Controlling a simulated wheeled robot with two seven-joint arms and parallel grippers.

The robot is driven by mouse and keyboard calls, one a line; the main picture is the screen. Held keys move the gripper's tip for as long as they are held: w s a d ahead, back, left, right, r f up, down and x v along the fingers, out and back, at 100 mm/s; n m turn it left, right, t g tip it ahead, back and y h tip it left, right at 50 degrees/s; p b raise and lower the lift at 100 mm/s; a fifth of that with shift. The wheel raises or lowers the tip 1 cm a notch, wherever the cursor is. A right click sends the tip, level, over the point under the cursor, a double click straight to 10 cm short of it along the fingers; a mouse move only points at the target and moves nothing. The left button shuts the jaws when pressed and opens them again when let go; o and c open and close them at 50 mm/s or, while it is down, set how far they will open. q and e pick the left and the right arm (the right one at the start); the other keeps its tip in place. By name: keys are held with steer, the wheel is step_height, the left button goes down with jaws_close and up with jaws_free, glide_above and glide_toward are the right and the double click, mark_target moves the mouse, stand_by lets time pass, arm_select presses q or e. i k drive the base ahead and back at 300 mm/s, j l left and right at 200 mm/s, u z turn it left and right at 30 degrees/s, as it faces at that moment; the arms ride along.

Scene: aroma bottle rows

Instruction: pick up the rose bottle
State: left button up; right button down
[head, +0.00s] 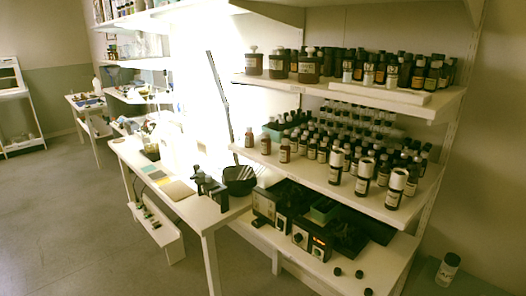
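No label can be read at this size, so I cannot tell which bottle is the rose bottle. Small dark bottles stand in rows on the middle shelf (395,205). More bottles stand on the upper shelf (440,112), including large brown jars (308,70) and a row of small dark bottles (392,76). Neither of my grippers is in view.
A lower shelf (285,246) holds black devices (312,238) and loose dark caps. The floor (70,230) at the left is open.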

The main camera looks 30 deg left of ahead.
mark_target(285, 150)
steer(key=u, duration=0.95)
steer(key=i+l, duration=0.8)
steer(key=l+z, duration=0.05)
steer(key=l, duration=0.1)
